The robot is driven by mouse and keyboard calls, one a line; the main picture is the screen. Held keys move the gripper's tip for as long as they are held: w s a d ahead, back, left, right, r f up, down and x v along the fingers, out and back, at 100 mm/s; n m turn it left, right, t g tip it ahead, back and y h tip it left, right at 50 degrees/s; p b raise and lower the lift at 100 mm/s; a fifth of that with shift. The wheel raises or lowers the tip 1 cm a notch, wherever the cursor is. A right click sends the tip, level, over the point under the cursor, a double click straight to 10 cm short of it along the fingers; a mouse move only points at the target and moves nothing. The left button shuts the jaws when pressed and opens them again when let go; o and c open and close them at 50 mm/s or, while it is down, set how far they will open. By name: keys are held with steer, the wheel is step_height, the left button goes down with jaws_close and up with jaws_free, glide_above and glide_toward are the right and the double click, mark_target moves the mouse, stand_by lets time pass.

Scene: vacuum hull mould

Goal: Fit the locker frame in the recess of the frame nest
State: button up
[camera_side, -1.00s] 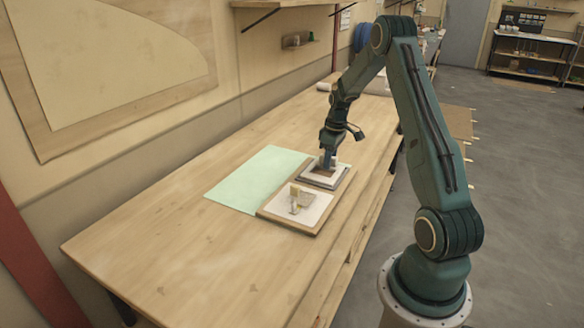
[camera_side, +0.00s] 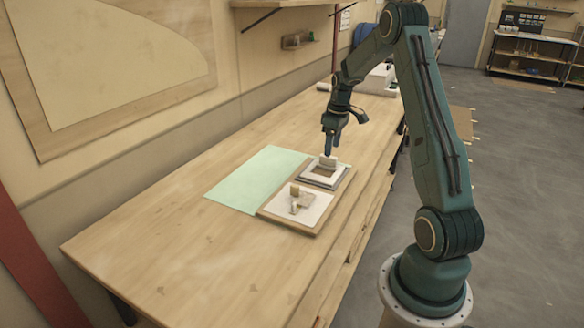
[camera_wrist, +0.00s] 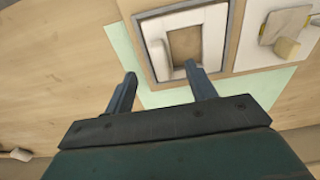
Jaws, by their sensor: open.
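The frame nest (camera_side: 343,184) is a dark-edged tray near the front edge of the bench; its grey rim also shows in the wrist view (camera_wrist: 150,18). The white locker frame (camera_side: 312,174) lies in it around a brown opening, and shows in the wrist view (camera_wrist: 211,42). A pale upright block stands at its far side. The frame looks flat and roughly square with the nest, but I cannot tell whether it is fully down. My gripper (camera_side: 328,153) is open and empty above the block, with its fingers apart in the wrist view (camera_wrist: 161,72).
A wooden board (camera_side: 318,226) with a white top carries a tan piece with an upright block (camera_side: 296,197), right beside the nest. A pale green mat (camera_side: 250,180) lies behind both. The bench's near left part is clear.

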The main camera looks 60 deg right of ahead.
step_height(320, 180, up, 8)
steer(key=shift+s+r, duration=0.2)
steer(key=shift+s, duration=0.15)
stand_by(0.5)
steer(key=s+a+r+t+h, duration=0.1)
steer(key=a+r, duration=0.5)
steer(key=a, duration=0.6)
steer(key=s+a+r+t, duration=0.1)
steer(key=a+r, duration=0.4)
steer(key=a, duration=0.6)
steer(key=s+a+f+t+y, duration=0.1)
steer(key=s+a+t, duration=0.1)
steer(key=s+a, duration=1.1)
steer(key=shift+s+a+f+t, duration=0.15)
steer(key=shift+s+a+t, duration=0.15)
steer(key=shift+a, duration=0.65)
steer(key=shift+w, duration=0.1)
steer(key=shift+c, duration=0.3)
